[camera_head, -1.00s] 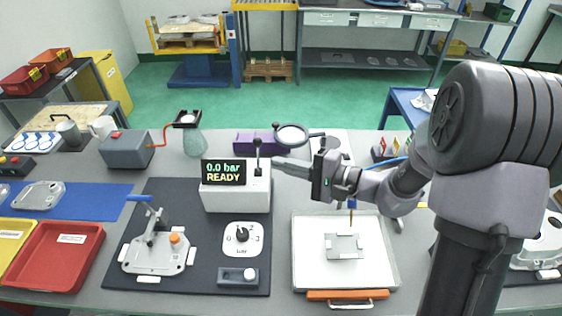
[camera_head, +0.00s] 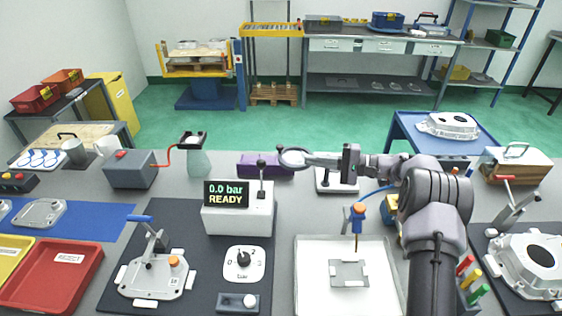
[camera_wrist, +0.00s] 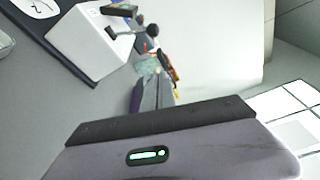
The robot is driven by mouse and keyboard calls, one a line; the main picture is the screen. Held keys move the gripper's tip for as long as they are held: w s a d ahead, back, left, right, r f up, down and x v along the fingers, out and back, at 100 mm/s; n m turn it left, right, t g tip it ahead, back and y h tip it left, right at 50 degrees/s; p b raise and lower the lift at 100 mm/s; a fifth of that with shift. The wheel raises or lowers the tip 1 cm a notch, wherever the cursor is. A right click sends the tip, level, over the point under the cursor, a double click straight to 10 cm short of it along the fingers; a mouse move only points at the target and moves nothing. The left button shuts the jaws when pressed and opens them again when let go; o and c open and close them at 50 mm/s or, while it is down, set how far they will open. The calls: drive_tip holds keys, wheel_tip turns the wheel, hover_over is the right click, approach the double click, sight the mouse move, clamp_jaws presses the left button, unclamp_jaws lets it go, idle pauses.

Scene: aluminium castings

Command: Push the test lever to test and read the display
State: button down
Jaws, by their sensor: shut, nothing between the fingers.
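The test unit (camera_head: 238,221) is a white box on the dark mat. Its display (camera_head: 226,193) reads "0.0 bar READY" in green and yellow. The test lever (camera_head: 261,181), a dark stem with a ball knob, stands about upright at the box's right. The white box (camera_wrist: 97,50) is at upper left in the wrist view, with a dark ball knob (camera_wrist: 152,31) just beyond my fingertips. My gripper (camera_head: 309,159) is shut and empty, pointing left, to the right of the lever and apart from it. My fingers also show in the wrist view (camera_wrist: 156,88).
A purple box (camera_head: 258,171) lies behind the unit. A dial plate (camera_head: 244,263) and a clamped casting (camera_head: 150,279) are in front. A white tray (camera_head: 303,291) is at front right.

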sight(261, 178)
drive_tip(key=s+a+b, duration=0.1)
drive_tip(key=a+b, duration=0.2)
drive_tip(key=a, duration=0.8)
drive_tip(key=shift+a+r, duration=0.2)
drive_tip(key=shift+a, duration=0.05)
drive_tip(key=shift+s, duration=0.1)
